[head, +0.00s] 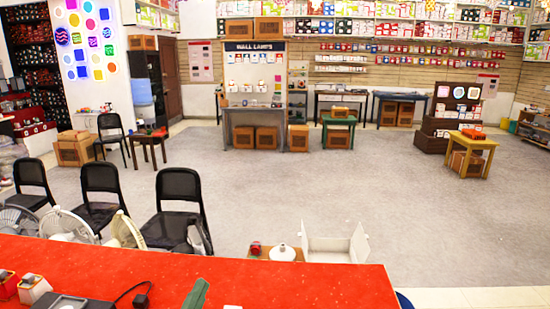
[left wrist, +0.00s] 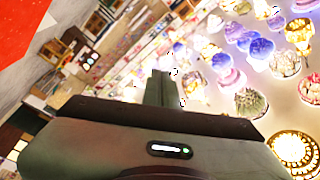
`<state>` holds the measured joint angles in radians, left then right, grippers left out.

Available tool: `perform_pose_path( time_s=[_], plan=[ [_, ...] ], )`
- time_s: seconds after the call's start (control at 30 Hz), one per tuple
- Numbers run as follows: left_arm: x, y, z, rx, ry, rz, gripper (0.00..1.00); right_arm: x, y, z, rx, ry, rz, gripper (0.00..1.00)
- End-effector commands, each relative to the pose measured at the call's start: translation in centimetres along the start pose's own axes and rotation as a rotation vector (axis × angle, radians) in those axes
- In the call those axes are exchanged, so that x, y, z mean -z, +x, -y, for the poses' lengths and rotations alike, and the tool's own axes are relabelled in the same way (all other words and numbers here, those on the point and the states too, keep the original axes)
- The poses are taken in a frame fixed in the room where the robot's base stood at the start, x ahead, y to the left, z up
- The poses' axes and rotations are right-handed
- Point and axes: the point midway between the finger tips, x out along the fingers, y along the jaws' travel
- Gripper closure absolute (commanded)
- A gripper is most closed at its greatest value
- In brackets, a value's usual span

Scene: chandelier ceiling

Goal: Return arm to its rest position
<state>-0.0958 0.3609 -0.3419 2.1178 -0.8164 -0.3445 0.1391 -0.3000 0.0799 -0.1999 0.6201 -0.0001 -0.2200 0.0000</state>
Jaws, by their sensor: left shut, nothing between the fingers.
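My left gripper (head: 196,294) pokes in at the bottom edge of the head view, over the red counter. Only a small green-grey part of it shows there. In the left wrist view its fingers (left wrist: 162,88) are shut together with nothing between them. That view is steeply tilted and takes in the lamp-hung ceiling and part of the shop. My right gripper is in neither view.
The red counter (head: 300,285) spans the front. A white box (head: 330,245) with open flaps and a white round object (head: 282,252) sit just beyond it. Devices (head: 35,288) and a cable lie at its left. Black chairs (head: 180,195) stand beyond; the grey floor (head: 320,190) is open.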

Motion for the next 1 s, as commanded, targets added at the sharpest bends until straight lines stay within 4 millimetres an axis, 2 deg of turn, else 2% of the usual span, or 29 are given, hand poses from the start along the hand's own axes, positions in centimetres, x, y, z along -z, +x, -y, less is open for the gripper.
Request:
perform_pose_path(
  time_s=[0.03,0.1,0.2,0.27,0.4,0.47,0.6,0.8,1.0],
  plan=[
    [-2.9,-1.8,-0.5,-0.011,-0.106,0.150,1.00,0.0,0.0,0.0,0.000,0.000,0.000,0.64],
    [-6.9,-5.0,-1.9,-0.048,-0.243,0.369,1.00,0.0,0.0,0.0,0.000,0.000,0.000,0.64],
    [-10.9,-10.4,-5.0,-0.136,-0.399,0.643,1.00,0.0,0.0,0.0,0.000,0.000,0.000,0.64],
    [-12.1,-13.4,-6.7,-0.195,-0.468,0.769,1.00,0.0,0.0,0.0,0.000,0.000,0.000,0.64],
    [-13.0,-19.3,-9.8,-0.319,-0.576,0.979,1.00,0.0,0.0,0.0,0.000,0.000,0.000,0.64],
    [-12.9,-21.4,-10.9,-0.368,-0.610,1.046,1.00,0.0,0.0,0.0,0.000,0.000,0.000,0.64],
    [-12.2,-25.9,-12.7,-0.477,-0.673,1.178,1.00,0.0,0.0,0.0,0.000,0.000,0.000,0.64],
    [-10.4,-31.6,-14.5,-0.632,-0.744,1.329,1.00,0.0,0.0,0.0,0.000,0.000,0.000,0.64],
    [-14.3,-31.0,-19.4,-0.638,-0.732,1.342,1.00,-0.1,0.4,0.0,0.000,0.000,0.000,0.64]
  ],
)
